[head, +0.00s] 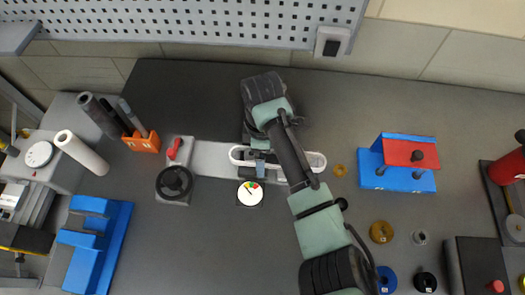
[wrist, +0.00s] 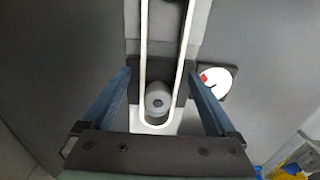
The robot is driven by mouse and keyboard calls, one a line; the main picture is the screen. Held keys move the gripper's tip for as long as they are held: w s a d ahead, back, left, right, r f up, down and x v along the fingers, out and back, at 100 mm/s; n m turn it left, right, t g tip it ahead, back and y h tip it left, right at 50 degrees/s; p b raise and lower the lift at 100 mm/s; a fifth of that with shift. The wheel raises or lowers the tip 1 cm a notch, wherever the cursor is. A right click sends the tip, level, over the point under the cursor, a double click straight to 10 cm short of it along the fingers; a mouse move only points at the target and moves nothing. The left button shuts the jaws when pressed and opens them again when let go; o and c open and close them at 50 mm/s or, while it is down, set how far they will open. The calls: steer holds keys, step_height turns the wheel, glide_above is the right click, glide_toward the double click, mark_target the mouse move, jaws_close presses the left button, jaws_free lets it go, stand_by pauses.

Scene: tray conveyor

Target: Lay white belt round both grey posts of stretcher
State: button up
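The white belt (head: 235,155) is a long loop lying along the stretcher's grey plate (head: 212,158) in the head view, partly hidden by my arm. In the wrist view the belt (wrist: 157,127) curves round one grey post (wrist: 158,97), which stands inside the loop with a gap at the curved end. Both strands run out of the top of that view. I cannot see the other post or the belt's height on the posts. My gripper (head: 259,155) is over the belt's left part. In the wrist view my gripper (wrist: 159,84) is open, with its blue fingers outside both strands.
The stretcher's red lever (head: 175,147) and black knob (head: 174,182) are left of the belt. A round gauge (head: 250,193) sits just below it. A blue-and-red block (head: 405,163) stands to the right, with an orange pen holder (head: 142,142) at left. The lower middle table is clear.

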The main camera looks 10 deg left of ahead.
step_height(320, 180, up, 13)
steer(key=shift+p, duration=0.3)
stand_by(0.4)
stand_by(0.5)
